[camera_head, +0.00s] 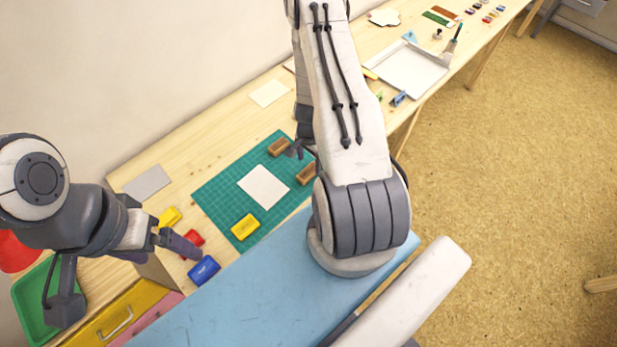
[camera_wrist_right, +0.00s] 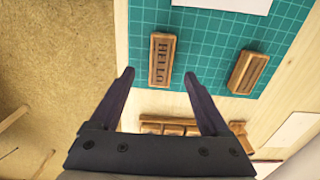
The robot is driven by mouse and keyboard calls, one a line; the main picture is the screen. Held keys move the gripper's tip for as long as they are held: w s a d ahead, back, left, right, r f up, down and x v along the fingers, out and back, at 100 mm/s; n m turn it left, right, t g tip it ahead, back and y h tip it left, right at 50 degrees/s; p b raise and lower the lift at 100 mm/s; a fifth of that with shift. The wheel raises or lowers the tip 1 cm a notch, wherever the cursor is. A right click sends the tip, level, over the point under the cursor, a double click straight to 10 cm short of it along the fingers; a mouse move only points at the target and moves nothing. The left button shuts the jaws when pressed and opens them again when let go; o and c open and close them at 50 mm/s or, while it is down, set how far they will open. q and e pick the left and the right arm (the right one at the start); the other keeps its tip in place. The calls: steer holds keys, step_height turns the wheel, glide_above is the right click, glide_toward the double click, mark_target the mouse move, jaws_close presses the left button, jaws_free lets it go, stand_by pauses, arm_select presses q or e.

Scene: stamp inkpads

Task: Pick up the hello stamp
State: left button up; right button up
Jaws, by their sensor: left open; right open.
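The hello stamp (camera_wrist_right: 162,60), a wooden block marked HELLO, lies on the green cutting mat (camera_wrist_right: 205,50) in the right wrist view. In the head view it (camera_head: 306,173) is partly covered by my right arm. My right gripper (camera_wrist_right: 159,76) is open and empty, its fingertips on either side of the stamp's near end in the picture; I cannot tell its height above the stamp. In the head view this gripper is mostly hidden behind my arm. A second wooden stamp (camera_wrist_right: 247,72) lies to the right. My left gripper (camera_head: 168,252) is open and empty near the inkpads.
A white paper (camera_head: 264,187) and a yellow inkpad (camera_head: 245,227) lie on the mat. Red (camera_head: 190,242), blue (camera_head: 204,271) and yellow (camera_head: 169,217) inkpads are at the left. More wooden blocks (camera_wrist_right: 170,127) show beyond the mat behind my right fingers. The table edge borders the floor.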

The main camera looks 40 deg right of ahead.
mark_target(309, 171)
steer(key=shift+f+b, duration=2.5)
steer(key=shift+f, duration=0.5)
steer(key=shift+r, duration=0.1)
jaws_close()
